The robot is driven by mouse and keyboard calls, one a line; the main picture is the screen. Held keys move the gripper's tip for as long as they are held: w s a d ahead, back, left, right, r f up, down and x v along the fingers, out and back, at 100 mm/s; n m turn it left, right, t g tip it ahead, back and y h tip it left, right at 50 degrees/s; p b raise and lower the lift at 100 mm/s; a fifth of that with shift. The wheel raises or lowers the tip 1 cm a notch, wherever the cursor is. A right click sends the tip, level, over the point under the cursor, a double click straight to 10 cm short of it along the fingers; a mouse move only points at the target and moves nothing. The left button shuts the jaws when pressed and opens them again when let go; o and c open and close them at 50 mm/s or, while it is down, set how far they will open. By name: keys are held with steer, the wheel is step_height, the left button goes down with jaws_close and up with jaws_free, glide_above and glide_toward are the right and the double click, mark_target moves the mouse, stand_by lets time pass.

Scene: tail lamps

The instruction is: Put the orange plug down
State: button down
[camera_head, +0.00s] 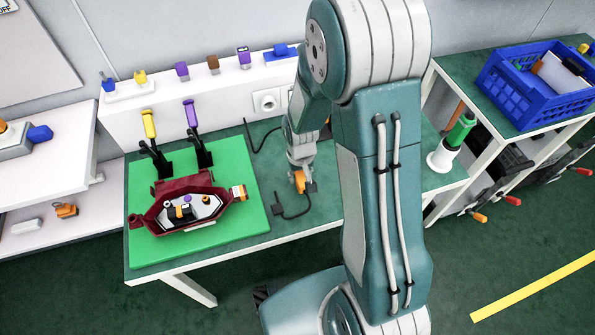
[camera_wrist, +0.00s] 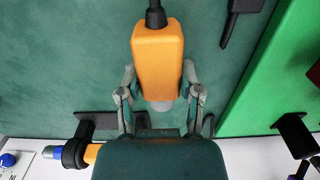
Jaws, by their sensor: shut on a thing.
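The orange plug (camera_head: 299,182) is on the right part of the green table, beside the green mat. In the wrist view the plug (camera_wrist: 157,60) is a rounded orange block with a black cable leaving its far end. My gripper (camera_head: 300,170) is shut on the plug, pointing down over the table. In the wrist view its two grey fingers (camera_wrist: 158,80) press on the plug's sides. The plug is low over the table top; I cannot tell whether it touches. The cable runs to a black piece (camera_head: 278,210) on the table.
The green mat (camera_head: 150,250) bears a dark red lamp housing (camera_head: 165,222) and two black stands with yellow and purple handles. A white socket (camera_head: 267,101) is at the back. A green-and-white bottle (camera_head: 455,140) stands right of my arm.

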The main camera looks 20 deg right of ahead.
mark_target(300, 181)
steer(key=shift+w+f, duration=0.2)
steer(key=shift+f, duration=1.5)
steer(key=shift+f, duration=0.1)
steer(key=shift+c, duration=1.3)
jaws_free()
step_height(300, 181, up, 13)
steer(key=shift+f, duration=0.2)
steer(key=s+r+t, duration=0.2)
steer(key=s+r, duration=0.5)
steer(key=r, duration=0.3)
steer(key=s+r+t, duration=0.3)
steer(key=s+r, duration=0.4)
steer(key=r, duration=0.3)
steer(key=shift+s+r+t, duration=0.2)
steer(key=shift+s+t, duration=0.05)
steer(key=shift+t, duration=0.05)
steer(key=shift+a, duration=0.1)
